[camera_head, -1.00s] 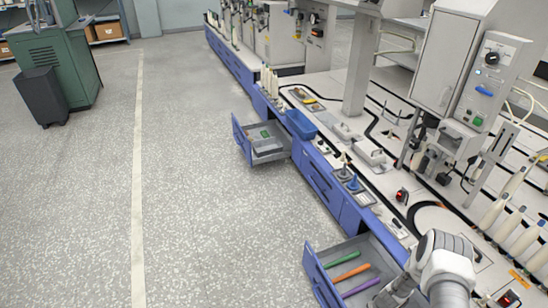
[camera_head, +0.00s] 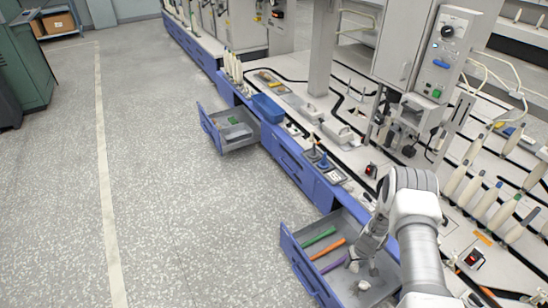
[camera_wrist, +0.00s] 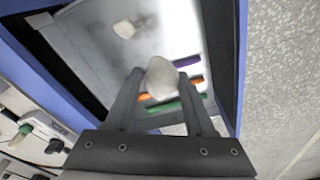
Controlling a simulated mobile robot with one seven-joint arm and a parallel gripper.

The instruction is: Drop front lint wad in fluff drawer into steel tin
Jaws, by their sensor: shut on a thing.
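The open fluff drawer (camera_head: 305,270) has a blue front and a grey inside, at the lower middle of the head view. My gripper (camera_head: 353,260) points down into it, shut on a whitish lint wad. In the wrist view, my gripper (camera_wrist: 161,80) has this pale, lumpy lint wad (camera_wrist: 162,77) between its fingertips. Its height over the drawer floor is hard to tell. A second whitish wad (camera_wrist: 125,29) lies apart on the drawer floor; it also shows in the head view (camera_head: 362,285). I cannot make out the steel tin for certain.
Green (camera_head: 318,237), orange (camera_head: 328,249) and purple (camera_head: 334,263) sticks lie in the drawer's far part. Another open drawer (camera_head: 210,128) stands farther along the blue counter. The counter top holds a blue bin (camera_head: 267,108) and several bobbins. The speckled floor at left is clear.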

